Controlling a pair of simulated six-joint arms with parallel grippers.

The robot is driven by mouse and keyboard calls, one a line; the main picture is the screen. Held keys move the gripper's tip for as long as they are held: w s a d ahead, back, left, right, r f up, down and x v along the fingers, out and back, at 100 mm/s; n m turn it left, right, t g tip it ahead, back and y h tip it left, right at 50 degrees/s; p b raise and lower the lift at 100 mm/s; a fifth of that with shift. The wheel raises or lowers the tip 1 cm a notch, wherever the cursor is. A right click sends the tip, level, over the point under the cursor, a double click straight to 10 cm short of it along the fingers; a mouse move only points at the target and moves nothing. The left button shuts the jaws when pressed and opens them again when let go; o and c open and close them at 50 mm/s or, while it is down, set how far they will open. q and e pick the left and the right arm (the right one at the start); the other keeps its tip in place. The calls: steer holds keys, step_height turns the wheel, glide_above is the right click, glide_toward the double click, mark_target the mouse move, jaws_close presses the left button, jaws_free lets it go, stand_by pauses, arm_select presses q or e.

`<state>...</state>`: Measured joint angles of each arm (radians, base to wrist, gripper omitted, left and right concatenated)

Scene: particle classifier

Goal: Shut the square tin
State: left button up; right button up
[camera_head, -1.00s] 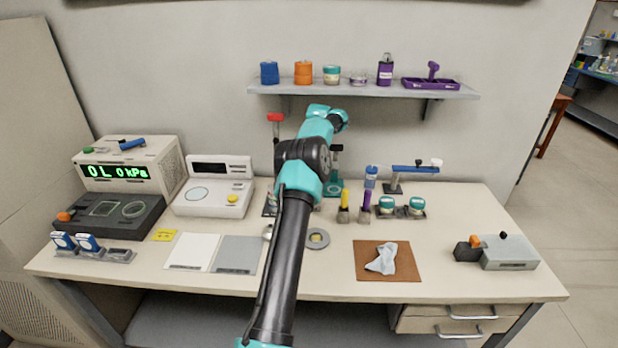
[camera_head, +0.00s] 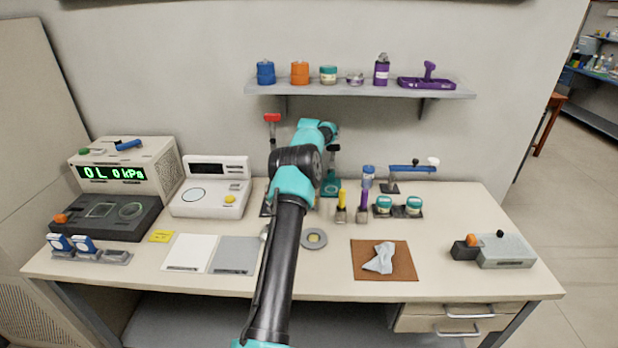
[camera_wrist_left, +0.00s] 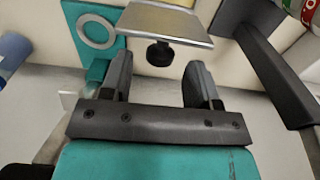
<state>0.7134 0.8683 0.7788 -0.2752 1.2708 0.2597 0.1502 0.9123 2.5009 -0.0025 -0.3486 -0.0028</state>
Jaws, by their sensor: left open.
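I cannot tell for certain which thing is the square tin. A low grey rectangular box (camera_head: 505,252) with a small black knob on top stands at the right end of the bench. In the left wrist view, a square-edged metal plate (camera_wrist_left: 166,22) with a black knob (camera_wrist_left: 160,53) is just beyond my left gripper (camera_wrist_left: 160,78). The gripper's fingers are apart with nothing between them, and the knob lies ahead of the gap. In the head view, my left arm hides its own fingers over the back middle of the bench. My right gripper is not in view.
A teal stand with a ring (camera_wrist_left: 97,31) and a dark bar (camera_wrist_left: 272,75) flank the gripper. A wall shelf (camera_head: 360,92) holds several jars. A brown mat (camera_head: 400,270) with a cloth (camera_head: 380,259) lies right of the arm. The front right bench is mostly clear.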

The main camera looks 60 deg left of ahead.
arm_select(q)
steer(key=shift+f, duration=1.2)
jaws_close()
